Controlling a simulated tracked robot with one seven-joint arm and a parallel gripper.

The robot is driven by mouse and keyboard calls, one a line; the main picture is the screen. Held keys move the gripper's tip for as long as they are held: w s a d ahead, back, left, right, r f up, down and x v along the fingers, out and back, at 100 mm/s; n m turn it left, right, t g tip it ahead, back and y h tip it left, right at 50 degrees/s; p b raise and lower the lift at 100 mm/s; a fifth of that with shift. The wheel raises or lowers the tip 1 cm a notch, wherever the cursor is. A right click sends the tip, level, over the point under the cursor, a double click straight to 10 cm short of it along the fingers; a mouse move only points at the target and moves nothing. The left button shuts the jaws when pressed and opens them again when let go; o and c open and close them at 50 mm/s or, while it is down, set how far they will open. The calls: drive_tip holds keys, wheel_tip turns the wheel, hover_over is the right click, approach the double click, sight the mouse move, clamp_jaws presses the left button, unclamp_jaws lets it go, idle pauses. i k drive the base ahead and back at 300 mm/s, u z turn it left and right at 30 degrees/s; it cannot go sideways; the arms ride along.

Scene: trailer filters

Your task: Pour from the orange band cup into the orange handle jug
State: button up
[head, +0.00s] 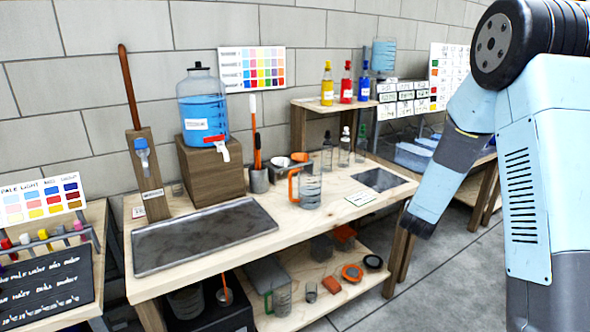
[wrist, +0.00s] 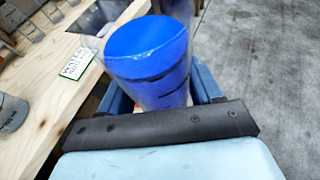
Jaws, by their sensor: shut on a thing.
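My gripper (wrist: 158,92) is shut on a clear cup (wrist: 150,62) holding bright blue liquid, with dark marks on its side. Only a small reddish-orange patch shows low on the cup, so I cannot make out its full band. In the head view my gripper end (head: 418,226) hangs just off the right front edge of the workbench, and the cup is hidden there. The orange handle jug (head: 310,188) stands upright on the workbench, left of my gripper, its handle on its left side. It looks clear; I cannot see any coloured liquid in it.
The workbench (head: 330,212) has a dark tray (head: 205,235), a small dark mat (head: 379,180) and a white label card (head: 361,198). Several clear bottles stand behind the jug. A blue-filled dispenser (head: 203,108) stands on a wooden block. The floor right of the bench is clear.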

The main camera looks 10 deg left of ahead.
sight(310, 172)
drive_tip(key=u, duration=0.35)
drive_tip(key=i, duration=1)
drive_tip(key=z, duration=0.1)
drive_tip(key=k, duration=0.85)
drive_tip(key=u, duration=0.1)
drive_tip(key=i, duration=0.55)
drive_tip(key=u, duration=0.05)
